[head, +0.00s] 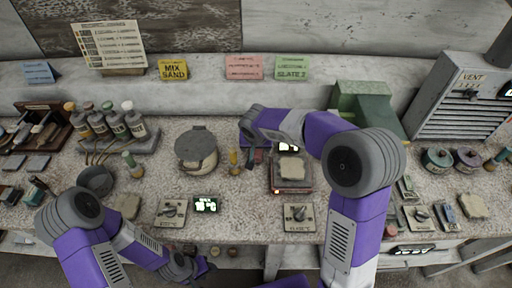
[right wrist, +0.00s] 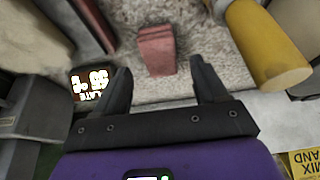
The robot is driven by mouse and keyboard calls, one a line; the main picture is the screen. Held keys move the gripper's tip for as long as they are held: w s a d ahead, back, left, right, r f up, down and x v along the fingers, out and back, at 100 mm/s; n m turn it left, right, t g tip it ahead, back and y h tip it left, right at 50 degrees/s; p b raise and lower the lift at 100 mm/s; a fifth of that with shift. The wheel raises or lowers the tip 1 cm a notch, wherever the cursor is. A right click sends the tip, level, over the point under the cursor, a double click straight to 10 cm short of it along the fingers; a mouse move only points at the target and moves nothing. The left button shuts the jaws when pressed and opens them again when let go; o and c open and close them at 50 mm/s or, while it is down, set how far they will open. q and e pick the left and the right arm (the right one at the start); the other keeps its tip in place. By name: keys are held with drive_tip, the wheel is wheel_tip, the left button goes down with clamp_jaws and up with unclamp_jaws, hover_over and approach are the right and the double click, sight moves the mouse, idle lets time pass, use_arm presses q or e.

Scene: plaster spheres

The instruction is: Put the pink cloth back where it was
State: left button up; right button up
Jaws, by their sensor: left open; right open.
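A small folded pink cloth (right wrist: 156,50) lies on the speckled worktop in the right wrist view, just beyond and between my right fingertips. In the head view it is mostly hidden by my right gripper; a reddish bit (head: 258,156) shows beside the jaws. My right gripper (right wrist: 162,82) is open and empty, its two dark fingers apart on either side of the cloth's near end. In the head view my right gripper (head: 249,157) reaches down between the lidded pot and the hot plate. My left gripper (head: 193,271) is low at the bench's front edge, its jaws hard to make out.
A yellow-handled tool (head: 233,160) stands close left of my right gripper; its yellow cylinder (right wrist: 268,45) is near in the wrist view. A lidded pot (head: 196,149) is further left. A plate unit (head: 291,181) bearing a pale slab stands right. Switch boxes (head: 299,218) line the front.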

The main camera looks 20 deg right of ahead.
drive_tip(key=d+p+v, duration=0.1)
drive_tip(key=v, duration=0.7)
drive_tip(key=shift+s+a+r+p, duration=0.3)
drive_tip(key=shift+a+r, duration=0.1)
drive_tip(key=shift+a, duration=0.1)
drive_tip(key=shift+w, duration=0.1)
